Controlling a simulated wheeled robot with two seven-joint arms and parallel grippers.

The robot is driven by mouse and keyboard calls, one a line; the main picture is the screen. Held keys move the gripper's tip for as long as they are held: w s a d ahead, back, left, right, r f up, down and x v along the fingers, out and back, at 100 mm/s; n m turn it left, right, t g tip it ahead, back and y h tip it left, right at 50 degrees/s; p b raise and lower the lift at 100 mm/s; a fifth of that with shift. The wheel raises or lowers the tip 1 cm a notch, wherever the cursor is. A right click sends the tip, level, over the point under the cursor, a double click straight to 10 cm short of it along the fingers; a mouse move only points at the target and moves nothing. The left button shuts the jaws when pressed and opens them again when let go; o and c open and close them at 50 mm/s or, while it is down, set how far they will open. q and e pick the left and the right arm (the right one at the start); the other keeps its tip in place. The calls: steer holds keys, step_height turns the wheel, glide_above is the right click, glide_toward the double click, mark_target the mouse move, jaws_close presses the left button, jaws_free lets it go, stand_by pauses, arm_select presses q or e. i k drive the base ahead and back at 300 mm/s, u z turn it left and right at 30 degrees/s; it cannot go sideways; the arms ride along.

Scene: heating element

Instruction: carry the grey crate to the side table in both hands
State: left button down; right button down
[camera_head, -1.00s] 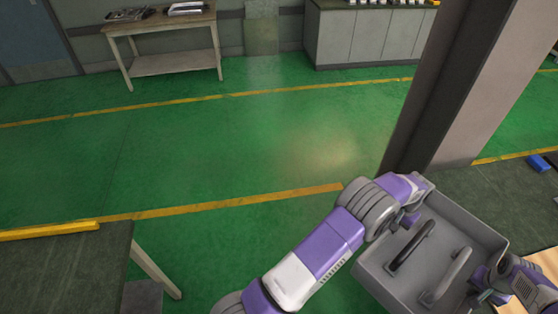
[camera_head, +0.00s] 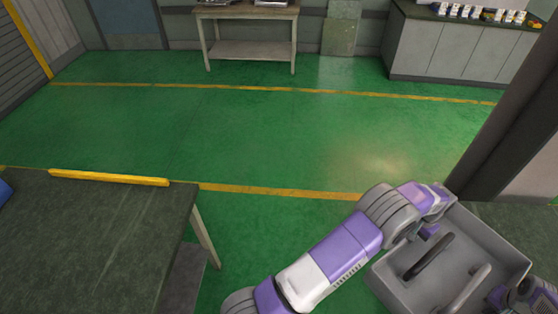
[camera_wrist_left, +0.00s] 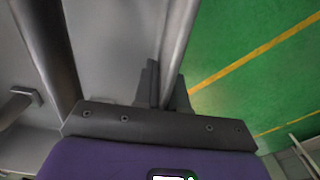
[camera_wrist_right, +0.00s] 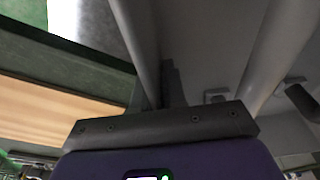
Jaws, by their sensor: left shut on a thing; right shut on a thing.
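The grey crate (camera_head: 490,238) is at the lower right in the head view. It holds a dark bent bar (camera_head: 430,256) and a light grey bent bar (camera_head: 468,290). My left gripper (camera_head: 430,226) is shut on the crate's far left wall; the left wrist view shows its fingers (camera_wrist_left: 160,88) across the rim. My right gripper (camera_head: 497,296) is shut on the opposite wall, its fingers (camera_wrist_right: 160,92) on the rim in the right wrist view. A dark-topped table (camera_head: 90,235) stands at the lower left; I cannot tell whether it is the side table.
A yellow bar (camera_head: 108,178) lies along the dark table's far edge. A light worktable (camera_head: 250,50) and a grey cabinet (camera_head: 450,50) stand at the back. A dark pillar (camera_head: 510,120) rises just beyond the crate. Green floor (camera_head: 270,140) lies open in the middle.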

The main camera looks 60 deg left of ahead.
mark_target(74, 238)
steer(key=k, duration=2.25)
steer(key=z, duration=1.9)
steer(key=k, duration=1)
steer(key=u, duration=1.3)
